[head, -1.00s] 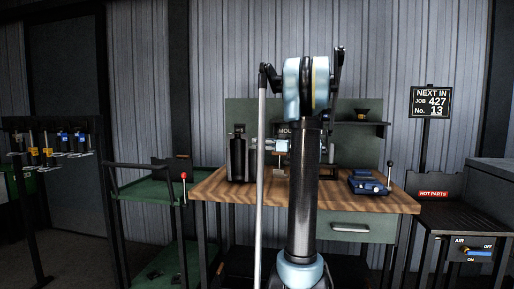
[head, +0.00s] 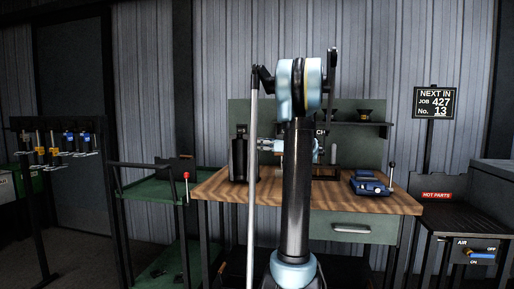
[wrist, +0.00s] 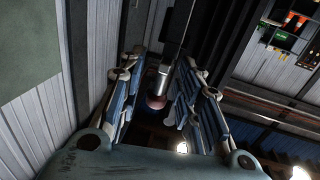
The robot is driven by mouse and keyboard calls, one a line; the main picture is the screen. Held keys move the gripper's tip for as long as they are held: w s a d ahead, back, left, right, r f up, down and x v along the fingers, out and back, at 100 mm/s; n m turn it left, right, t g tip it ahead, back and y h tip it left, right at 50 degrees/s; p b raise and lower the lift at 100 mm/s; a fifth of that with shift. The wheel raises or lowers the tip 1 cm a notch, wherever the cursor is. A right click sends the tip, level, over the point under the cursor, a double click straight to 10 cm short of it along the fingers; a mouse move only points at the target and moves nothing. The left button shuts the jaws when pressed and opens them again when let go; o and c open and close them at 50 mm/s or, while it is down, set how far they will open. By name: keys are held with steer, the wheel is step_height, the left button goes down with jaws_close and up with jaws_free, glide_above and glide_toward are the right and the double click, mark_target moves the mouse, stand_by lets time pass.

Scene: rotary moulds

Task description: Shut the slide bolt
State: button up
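I cannot make out a slide bolt in either view. A blue mould-like block (head: 369,183) lies on the right of the wooden bench (head: 225,190); any bolt on it is too small to tell. My arm stands in front of the bench and hides its middle. My gripper (wrist: 155,88) shows in the wrist view with its two blue fingers spread apart. A metal rod with a rounded reddish end (wrist: 156,101) shows between the fingers, and I cannot tell how far beyond them it is. No grasp shows.
A green cart (head: 148,188) with a red-knobbed lever (head: 186,175) stands left of the bench. A rack of hanging tools (head: 55,140) is at far left. A hot parts table (head: 445,217) with an air switch panel (head: 475,251) stands right. A black bottle-like object (head: 238,160) stands on the bench.

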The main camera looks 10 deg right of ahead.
steer(key=v, duration=1.1)
steer(key=shift+d, duration=0.3)
steer(key=shift+s, duration=0.15)
steer(key=s+a+f+m+g+h, duration=0.6)
steer(key=s+a+f, duration=0.9)
steer(key=s+a, duration=0.4)
steer(key=s+d+f+m+g+h, duration=0.1)
steer(key=s+f+h, duration=0.3)
steer(key=s+f, duration=0.5)
steer(key=s+d+f+m+h, duration=0.4)
steer(key=s+f+h, duration=0.1)
steer(key=s+f, duration=0.4)
steer(key=shift+s+d+g, duration=0.3)
steer(key=shift+s+g, duration=0.1)
steer(key=shift+s, duration=0.45)
steer(key=shift+w+f, duration=0.2)
steer(key=shift+w, duration=0.25)
